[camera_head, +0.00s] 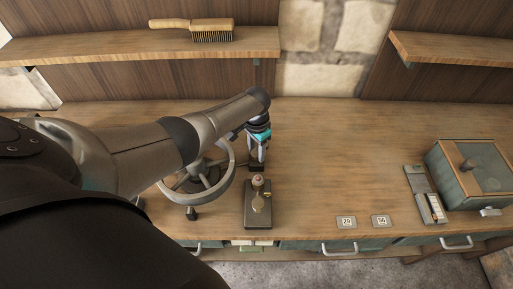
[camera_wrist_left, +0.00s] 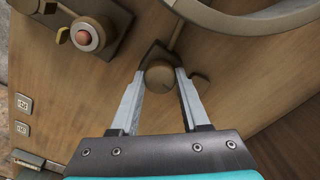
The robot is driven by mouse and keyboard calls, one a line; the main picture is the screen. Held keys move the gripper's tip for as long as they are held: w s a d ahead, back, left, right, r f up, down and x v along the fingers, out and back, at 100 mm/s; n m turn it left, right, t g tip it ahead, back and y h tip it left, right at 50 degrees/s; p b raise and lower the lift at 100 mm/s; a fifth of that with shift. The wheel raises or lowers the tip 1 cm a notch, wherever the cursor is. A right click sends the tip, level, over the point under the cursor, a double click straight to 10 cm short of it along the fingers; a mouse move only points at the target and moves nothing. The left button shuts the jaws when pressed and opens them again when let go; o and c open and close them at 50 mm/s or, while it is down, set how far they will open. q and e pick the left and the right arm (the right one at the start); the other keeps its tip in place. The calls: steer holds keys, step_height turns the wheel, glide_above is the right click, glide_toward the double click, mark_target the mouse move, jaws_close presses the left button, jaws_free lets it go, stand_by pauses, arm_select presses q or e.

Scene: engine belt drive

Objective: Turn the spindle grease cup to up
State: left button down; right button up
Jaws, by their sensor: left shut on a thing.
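My left gripper (camera_head: 257,165) reaches down over the bench beside the spoked handwheel. In the left wrist view, its two fingers (camera_wrist_left: 162,78) are on either side of a round brown-grey cup (camera_wrist_left: 158,76) with a small mark on its face. It looks like the spindle grease cup, and the gripper is shut on it. The cup sits on a pointed bracket near the handwheel rim (camera_wrist_left: 240,18). In the head view the cup is hidden or too small to make out. My right gripper is not in view.
The handwheel (camera_head: 222,193) stands close to the left of the gripper. A dark base plate (camera_head: 250,222) with a red-topped knob stands in front. Two number plates (camera_head: 345,222), a grey switch block (camera_head: 416,180) and a green box (camera_head: 448,174) are right. The bench's middle back is clear.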

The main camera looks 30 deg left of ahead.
mark_target(256, 152)
arm_select(q)
steer(key=shift+n, duration=0.6)
steer(key=shift+c, duration=1.9)
jaws_free()
steer(key=shift+r+p, duration=0.4)
steer(key=shift+r, duration=0.1)
step_height(256, 152, up, 14)
steer(key=p, duration=0.2)
steer(key=shift+r+p, duration=0.15)
steer(key=shift+p, duration=0.15)
